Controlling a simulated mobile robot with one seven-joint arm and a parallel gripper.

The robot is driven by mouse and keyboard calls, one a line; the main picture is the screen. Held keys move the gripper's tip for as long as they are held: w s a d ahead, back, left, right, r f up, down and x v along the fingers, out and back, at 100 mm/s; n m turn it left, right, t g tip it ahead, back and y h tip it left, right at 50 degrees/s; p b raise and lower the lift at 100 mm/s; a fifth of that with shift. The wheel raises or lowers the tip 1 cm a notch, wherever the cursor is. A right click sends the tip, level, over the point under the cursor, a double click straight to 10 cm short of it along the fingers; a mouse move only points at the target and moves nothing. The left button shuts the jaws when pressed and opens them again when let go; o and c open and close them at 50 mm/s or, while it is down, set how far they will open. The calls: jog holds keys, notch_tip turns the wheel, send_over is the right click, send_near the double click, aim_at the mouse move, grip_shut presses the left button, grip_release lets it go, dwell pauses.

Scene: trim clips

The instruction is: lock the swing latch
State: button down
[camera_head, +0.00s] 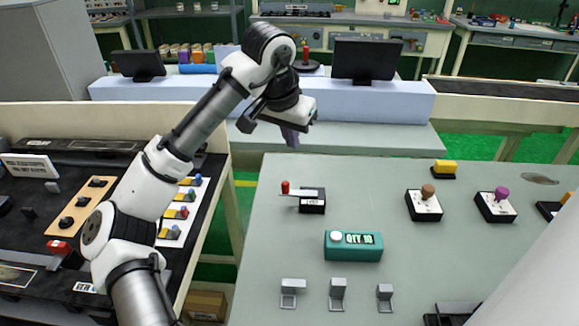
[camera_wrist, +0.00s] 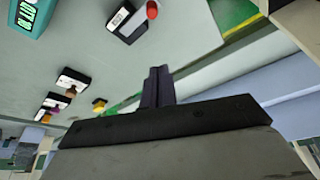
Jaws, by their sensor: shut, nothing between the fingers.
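The swing latch (camera_head: 312,204) sits near the back left of the grey table. It has a dark block with a white label and a pale flat arm pointing left, with an upright red knob (camera_head: 285,187) at the arm's left end. My gripper (camera_head: 291,138) is shut and empty. It hangs above and behind the latch, apart from it, near the table's back edge. The wrist view shows its fingers (camera_wrist: 157,84) together.
A teal counter box reading QTY 10 (camera_head: 353,246) stands in front of the latch. Several small grey brackets (camera_head: 338,294) line the table front. Joystick-like boxes (camera_head: 424,204) and a yellow button (camera_head: 444,168) are to the right. The table around the latch is clear.

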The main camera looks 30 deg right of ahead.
jog(key=p+x, duration=0.1)
jog(key=x, duration=0.8)
jog(key=shift+w+p, duration=0.1)
jog(key=shift+p, duration=0.2)
jog(key=shift+a+f, duration=0.1)
jog(key=shift+f, duration=0.25)
jog(key=shift+s+a+f+p, duration=0.1)
jog(key=shift+s+a+p, duration=0.25)
jog(key=shift+a, duration=0.45)
jog(key=shift+s+a+p, duration=0.25)
jog(key=shift+s+a, duration=0.2)
jog(key=shift+a, duration=0.3)
jog(key=shift+w, duration=0.1)
